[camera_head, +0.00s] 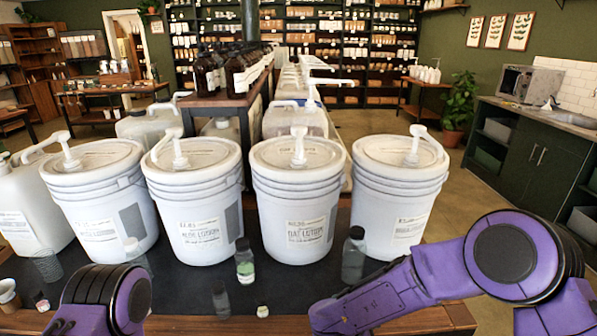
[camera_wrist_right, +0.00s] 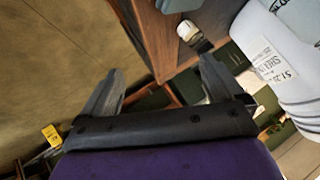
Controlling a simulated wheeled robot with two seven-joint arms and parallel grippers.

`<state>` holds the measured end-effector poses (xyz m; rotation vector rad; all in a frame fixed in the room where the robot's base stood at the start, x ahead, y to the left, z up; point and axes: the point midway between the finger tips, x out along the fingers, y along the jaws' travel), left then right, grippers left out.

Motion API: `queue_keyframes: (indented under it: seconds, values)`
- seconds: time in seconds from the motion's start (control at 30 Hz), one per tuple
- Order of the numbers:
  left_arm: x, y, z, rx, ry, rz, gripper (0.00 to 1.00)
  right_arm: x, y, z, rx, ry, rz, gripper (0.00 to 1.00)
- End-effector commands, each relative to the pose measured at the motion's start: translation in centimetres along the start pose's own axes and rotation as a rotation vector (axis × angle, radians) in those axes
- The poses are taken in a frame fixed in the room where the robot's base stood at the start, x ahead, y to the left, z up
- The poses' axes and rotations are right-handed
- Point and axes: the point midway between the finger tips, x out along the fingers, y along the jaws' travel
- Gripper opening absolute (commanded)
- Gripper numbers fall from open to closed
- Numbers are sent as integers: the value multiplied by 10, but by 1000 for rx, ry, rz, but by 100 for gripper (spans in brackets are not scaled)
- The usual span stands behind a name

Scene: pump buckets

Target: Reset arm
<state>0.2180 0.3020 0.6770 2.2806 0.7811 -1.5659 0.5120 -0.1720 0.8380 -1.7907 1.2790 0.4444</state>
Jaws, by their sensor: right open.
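Several white pump buckets stand in a row on the dark table mat (camera_head: 190,290) in the head view: a far-left bucket (camera_head: 85,205), an aloe lotion bucket (camera_head: 185,210), an oat lotion bucket (camera_head: 285,205) and a right bucket (camera_head: 395,190). Each has a lid with a white pump on top. My purple right arm crosses the lower right, and part of my purple left arm shows at lower left; neither gripper shows there. In the right wrist view my right gripper (camera_wrist_right: 160,82) is open, with nothing between its fingers. A white bucket (camera_wrist_right: 275,65) with a label fills that view's right side.
A green-labelled bottle (camera_head: 245,262) and a dark-capped grey bottle (camera_head: 353,255) stand before the buckets. Small jars and a clear cup (camera_head: 47,266) are at the front left. A white jug (camera_head: 28,210) stands at the left. Open floor (camera_head: 490,230) lies to the right.

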Motion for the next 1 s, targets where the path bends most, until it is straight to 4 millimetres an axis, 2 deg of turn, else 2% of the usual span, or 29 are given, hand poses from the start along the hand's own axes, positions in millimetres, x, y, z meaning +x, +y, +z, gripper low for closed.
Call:
queue_keyframes:
  seconds: [0.07,0.13,0.17,0.23,0.3,0.4,0.5,0.6,0.67,1.0]
  values:
    - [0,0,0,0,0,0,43,24,25,-4,-125,-3,-82,95]
    - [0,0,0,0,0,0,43,46,59,-6,-273,-37,-155,95]
    - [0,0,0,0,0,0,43,55,79,-7,-350,-64,-180,95]
    - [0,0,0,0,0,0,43,71,138,-12,-541,-153,-207,95]
    - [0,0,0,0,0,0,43,75,197,-20,-701,-252,-195,95]
    - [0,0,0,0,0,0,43,71,271,-38,-875,-367,-136,95]
    - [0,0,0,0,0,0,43,66,318,-59,-967,-414,-63,95]
    - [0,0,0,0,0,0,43,68,342,-72,-994,-412,-7,95]
    - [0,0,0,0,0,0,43,67,348,-71,-998,-420,3,95]
    - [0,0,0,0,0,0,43,67,347,-70,-998,-419,2,95]
